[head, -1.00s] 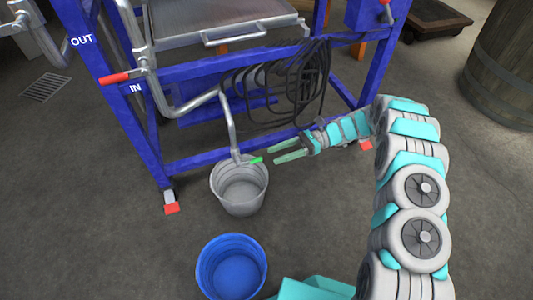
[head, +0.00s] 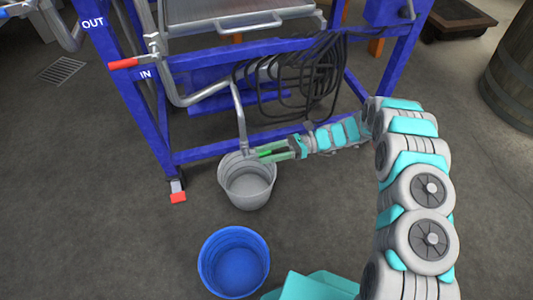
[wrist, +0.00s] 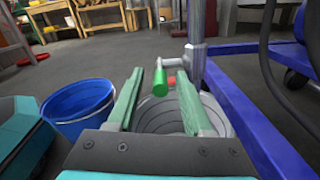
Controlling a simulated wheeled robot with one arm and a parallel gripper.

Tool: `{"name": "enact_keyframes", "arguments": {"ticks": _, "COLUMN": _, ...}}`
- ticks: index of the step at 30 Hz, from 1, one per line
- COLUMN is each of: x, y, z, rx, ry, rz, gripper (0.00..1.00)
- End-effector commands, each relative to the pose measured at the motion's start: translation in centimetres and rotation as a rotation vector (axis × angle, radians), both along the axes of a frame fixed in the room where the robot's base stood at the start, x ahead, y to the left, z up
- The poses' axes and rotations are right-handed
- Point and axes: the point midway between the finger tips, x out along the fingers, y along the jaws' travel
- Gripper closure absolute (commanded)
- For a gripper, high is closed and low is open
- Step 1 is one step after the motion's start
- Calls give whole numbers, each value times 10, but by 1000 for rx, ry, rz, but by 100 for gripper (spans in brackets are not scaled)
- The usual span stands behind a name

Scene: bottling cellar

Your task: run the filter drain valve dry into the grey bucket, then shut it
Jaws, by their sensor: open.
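The grey bucket (head: 248,200) stands on the floor beneath the end of the drain pipe (head: 240,120). The drain valve's green handle (head: 265,153) sticks out at the pipe's lower end, above the bucket rim. In the wrist view the green handle (wrist: 160,82) points toward me, on a metal stub left of the pipe (wrist: 197,35). My gripper (wrist: 160,74) is open, its two fingers on either side of the handle with gaps showing. The grey bucket (wrist: 155,122) shows below the fingers. I see no stream from the pipe; the liquid level in the bucket cannot be told.
A blue bucket (head: 233,262) stands on the floor in front of the grey one. The blue filter frame (head: 215,148) rises behind, with coiled black hose (head: 300,75) and a red-handled IN valve (head: 123,64). Open floor (head: 90,220) lies left.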

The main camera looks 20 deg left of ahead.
Motion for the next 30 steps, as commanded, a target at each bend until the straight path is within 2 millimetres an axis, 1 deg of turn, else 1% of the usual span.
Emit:
{"name": "enact_keyframes", "arguments": {"ticks": 7, "x": 0, "y": 0, "z": 0, "rx": -1, "ry": -1, "rz": 0, "gripper": 50}}
{"name": "enact_keyframes", "arguments": {"ticks": 20, "x": 0, "y": 0, "z": 0, "rx": 0, "ry": -1, "rz": 0, "gripper": 99}}
{"name": "enact_keyframes", "arguments": {"ticks": 21, "x": 0, "y": 0, "z": 0, "rx": 0, "ry": -2, "rz": -1, "gripper": 100}}
{"name": "enact_keyframes", "arguments": {"ticks": 30, "x": 0, "y": 0, "z": 0, "rx": 0, "ry": -2, "rz": -1, "gripper": 100}}
